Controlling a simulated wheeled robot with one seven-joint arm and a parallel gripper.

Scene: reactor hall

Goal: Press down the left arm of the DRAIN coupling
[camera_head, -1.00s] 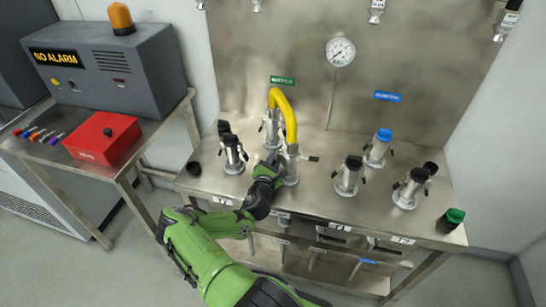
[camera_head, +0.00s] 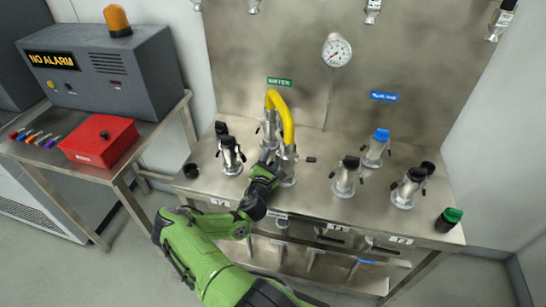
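A yellow hose (camera_head: 286,115) bends from a back metal coupling (camera_head: 269,126) down to a front coupling (camera_head: 287,168) on the steel bench. One arm with a dark tip (camera_head: 310,159) sticks out to the right of the front coupling. My gripper (camera_head: 270,167) is at the left side of this front coupling, where its left arm is hidden. Contact cannot be told, and the fingers are too small and covered to show whether they are open. The small labels on the bench edge are unreadable, so I cannot confirm which coupling is DRAIN.
Black-capped couplings stand left (camera_head: 230,156) and right (camera_head: 346,178) of the hose. A blue-capped coupling (camera_head: 376,150) is behind right. A gauge (camera_head: 337,50) hangs on the back panel. A red box (camera_head: 98,140) and a grey NO ALARM unit (camera_head: 105,75) are on the left table.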

